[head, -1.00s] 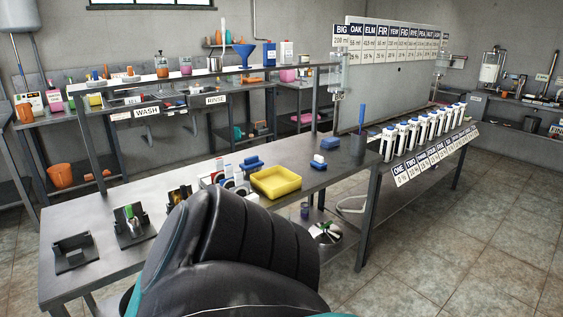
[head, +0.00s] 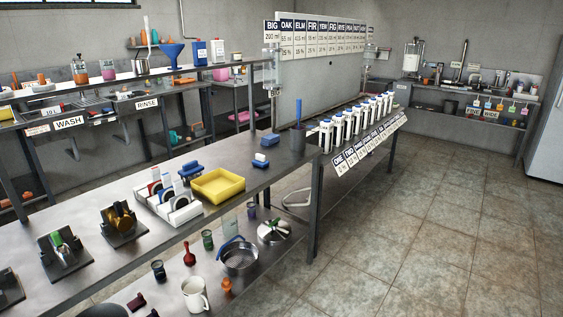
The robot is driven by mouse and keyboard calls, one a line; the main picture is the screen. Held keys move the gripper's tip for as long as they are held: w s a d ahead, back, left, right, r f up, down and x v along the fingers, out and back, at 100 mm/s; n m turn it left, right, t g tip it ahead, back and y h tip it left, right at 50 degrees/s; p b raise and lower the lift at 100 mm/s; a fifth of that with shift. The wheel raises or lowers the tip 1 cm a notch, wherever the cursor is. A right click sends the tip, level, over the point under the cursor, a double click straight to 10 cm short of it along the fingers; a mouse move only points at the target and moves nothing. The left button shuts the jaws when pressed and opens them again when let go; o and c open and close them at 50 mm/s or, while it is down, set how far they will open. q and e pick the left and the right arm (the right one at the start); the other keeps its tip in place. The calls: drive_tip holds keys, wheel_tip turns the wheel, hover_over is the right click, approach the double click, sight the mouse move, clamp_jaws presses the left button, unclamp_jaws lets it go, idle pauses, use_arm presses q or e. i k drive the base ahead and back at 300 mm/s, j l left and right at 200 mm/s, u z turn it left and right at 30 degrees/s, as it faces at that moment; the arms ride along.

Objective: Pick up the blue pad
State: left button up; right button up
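Several blue items lie on the near steel table, and I cannot tell for sure which is the blue pad. One blue piece (head: 191,171) sits just behind the yellow tray (head: 218,186). Another blue piece (head: 270,139) lies a little behind that block. Neither of my grippers shows in the head view.
A rack of white discs (head: 170,202) stands left of the tray. A dark cup with a blue handle (head: 298,136) stands near the table's right end. Floor on the right is clear.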

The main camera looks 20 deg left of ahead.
sight(259, 161)
drive_tip(key=u, duration=0.8)
drive_tip(key=i+l, duration=0.15)
drive_tip(key=i, duration=0.6)
